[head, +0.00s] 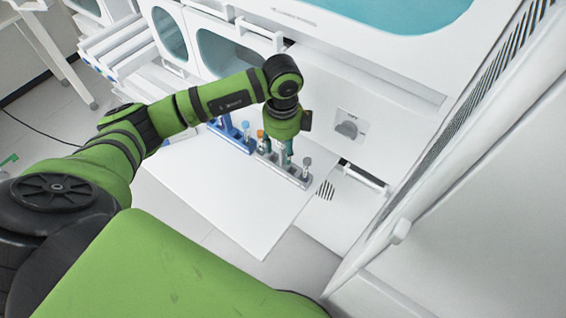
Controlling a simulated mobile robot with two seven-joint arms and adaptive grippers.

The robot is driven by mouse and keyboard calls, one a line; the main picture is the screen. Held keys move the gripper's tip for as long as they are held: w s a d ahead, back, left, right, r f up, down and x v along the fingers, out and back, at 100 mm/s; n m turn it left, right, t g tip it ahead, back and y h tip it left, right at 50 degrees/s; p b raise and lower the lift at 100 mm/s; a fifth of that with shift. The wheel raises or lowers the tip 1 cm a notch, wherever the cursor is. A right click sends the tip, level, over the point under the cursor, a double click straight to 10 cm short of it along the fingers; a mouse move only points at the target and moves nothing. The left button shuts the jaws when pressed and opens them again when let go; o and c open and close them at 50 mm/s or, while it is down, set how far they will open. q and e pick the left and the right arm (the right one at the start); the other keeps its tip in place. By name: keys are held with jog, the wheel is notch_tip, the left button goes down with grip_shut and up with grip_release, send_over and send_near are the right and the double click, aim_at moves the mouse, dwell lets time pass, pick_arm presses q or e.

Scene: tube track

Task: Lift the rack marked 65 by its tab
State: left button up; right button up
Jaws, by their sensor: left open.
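A grey rack (298,178) stands on the white shelf and holds several capped tubes, one with an orange cap and one with a dark cap. A blue rack (232,139) with tubes stands to its left. No number is readable on either rack, so I cannot tell which is marked 65. My left gripper (281,151) points down over the grey rack and is open. Its fingers overlap the rack's middle in view; whether they touch it, and where the tab is, I cannot tell. My right gripper is not in view.
The white shelf (225,200) is bare in front of the racks. A white machine panel with a grey knob (347,130) rises behind them. A tall white panel with a vent (470,95) closes off the right. Open white drawers (118,45) stand at upper left.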

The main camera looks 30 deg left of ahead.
pick_arm(q)
grip_shut()
jog(key=shift+r, duration=0.1)
